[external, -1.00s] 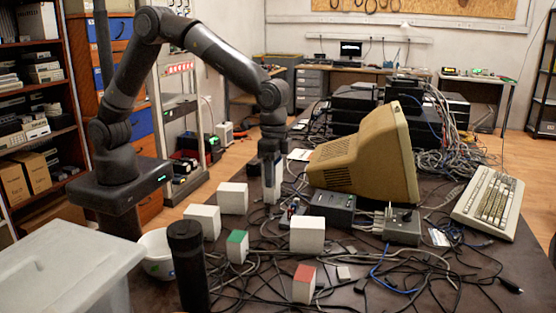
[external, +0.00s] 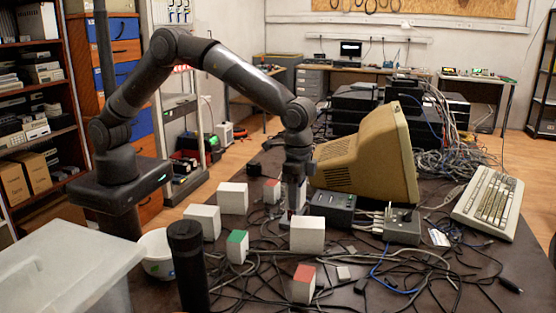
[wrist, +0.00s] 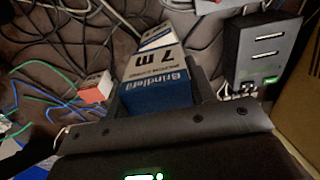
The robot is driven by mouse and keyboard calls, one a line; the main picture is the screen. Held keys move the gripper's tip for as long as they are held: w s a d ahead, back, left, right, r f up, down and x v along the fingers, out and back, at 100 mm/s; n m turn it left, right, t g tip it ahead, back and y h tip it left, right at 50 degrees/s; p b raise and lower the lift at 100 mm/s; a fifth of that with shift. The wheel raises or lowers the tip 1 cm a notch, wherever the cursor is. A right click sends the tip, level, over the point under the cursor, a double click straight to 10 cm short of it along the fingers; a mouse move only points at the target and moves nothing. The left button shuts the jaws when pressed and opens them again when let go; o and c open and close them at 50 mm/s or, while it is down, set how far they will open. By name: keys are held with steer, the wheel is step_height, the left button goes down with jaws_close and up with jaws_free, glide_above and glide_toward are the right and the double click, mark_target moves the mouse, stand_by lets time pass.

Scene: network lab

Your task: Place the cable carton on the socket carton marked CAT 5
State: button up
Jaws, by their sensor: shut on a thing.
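My gripper (external: 297,205) is shut on a blue and white cable carton, lettered "Brindlefi" and "7 m" in the wrist view (wrist: 158,88). In the external view my gripper mostly hides this carton, just behind a large white carton (external: 307,235). In the wrist view a white carton with dark print (wrist: 157,36) shows just beyond the held one; I cannot tell if they touch. A red-topped carton (external: 271,190) stands left of my gripper, and a red one shows in the wrist view (wrist: 95,87). No CAT 5 marking is readable.
White cartons (external: 232,197) (external: 203,221), a green-topped carton (external: 237,245) and another red-topped carton (external: 304,283) stand nearby. A dark slotted box (external: 332,207) is close on the right, before the beige monitor (external: 365,155). Loose cables cover much of the table.

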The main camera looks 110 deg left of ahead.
mark_target(299, 208)
steer(key=shift+w+a+f, duration=0.2)
steer(key=shift+a+f, duration=0.05)
steer(key=shift+f, duration=1.95)
steer(key=shift+f, duration=0.1)
steer(key=o, duration=1.1)
steer(key=shift+c, duration=0.2)
